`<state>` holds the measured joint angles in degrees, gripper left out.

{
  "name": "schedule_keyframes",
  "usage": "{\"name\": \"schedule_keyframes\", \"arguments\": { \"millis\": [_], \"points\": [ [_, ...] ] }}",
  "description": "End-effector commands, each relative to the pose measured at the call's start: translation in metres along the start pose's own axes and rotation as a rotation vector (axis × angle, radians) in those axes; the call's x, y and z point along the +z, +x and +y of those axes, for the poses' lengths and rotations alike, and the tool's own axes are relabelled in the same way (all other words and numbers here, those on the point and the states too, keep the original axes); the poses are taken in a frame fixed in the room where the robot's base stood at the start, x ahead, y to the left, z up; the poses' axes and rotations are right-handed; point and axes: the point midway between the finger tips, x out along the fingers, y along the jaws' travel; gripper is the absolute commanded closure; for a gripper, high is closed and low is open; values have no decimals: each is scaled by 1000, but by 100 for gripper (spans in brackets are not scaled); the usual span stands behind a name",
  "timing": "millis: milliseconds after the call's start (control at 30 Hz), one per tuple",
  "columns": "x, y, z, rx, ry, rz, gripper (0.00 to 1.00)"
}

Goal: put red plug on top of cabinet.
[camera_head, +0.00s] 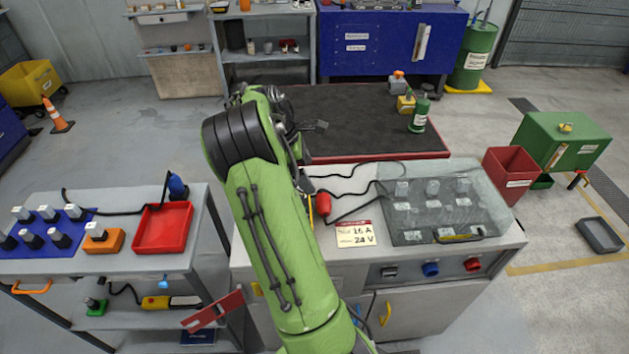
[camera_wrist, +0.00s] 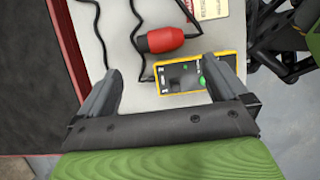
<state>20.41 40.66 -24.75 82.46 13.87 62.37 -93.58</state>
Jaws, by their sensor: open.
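The red plug (camera_head: 323,204) lies on the light top of the grey bench unit (camera_head: 345,262), with black cables running from it. In the wrist view the plug (camera_wrist: 165,40) lies beyond the fingertips, roughly between them, apart from both. My gripper (camera_wrist: 160,85) is open and empty. In the head view my green arm partly hides the bench's left part. Several units look like cabinets: a green one (camera_head: 545,150) at right with a small yellow thing on it, a blue one (camera_head: 385,45) at the back, and the bench's doors below; I cannot tell which is meant.
A yellow meter (camera_wrist: 195,75) lies close to the plug, below it in the wrist view. A clear-lidded case (camera_head: 440,205) and a 16 A/24 V sign (camera_head: 355,234) share the bench top. A dark red-edged table (camera_head: 350,115) stands behind; a red bin (camera_head: 510,172) stands right.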

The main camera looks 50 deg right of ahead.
Motion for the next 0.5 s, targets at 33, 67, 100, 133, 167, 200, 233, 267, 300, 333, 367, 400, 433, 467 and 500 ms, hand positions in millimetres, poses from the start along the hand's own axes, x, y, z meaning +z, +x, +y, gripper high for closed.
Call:
{"name": "schedule_keyframes", "arguments": {
  "millis": [33,67,100,133,167,200,233,267,300,333,367,400,433,467,500],
  "points": [
    [0,-6,0,1,0,0,0],
    [0,-8,0,0,0,0,0],
    [0,-9,0,-1,0,0,0],
    [0,-10,0,-1,0,0,0],
    [0,-10,0,-1,0,0,0],
    [0,-10,0,-1,0,1,0],
    [-1,-11,-1,1,3,4,0],
    [-2,-14,-3,5,11,11,0],
    [-5,-22,-7,16,30,30,0],
    [-8,-31,-13,26,52,51,0],
    [-12,-42,-20,40,80,79,0],
    [-18,-58,-33,58,125,123,0],
    [-23,-72,-45,70,162,161,0],
    [-28,-85,-58,81,199,200,0],
    [-34,-101,-76,93,247,252,0]
  ]
}}
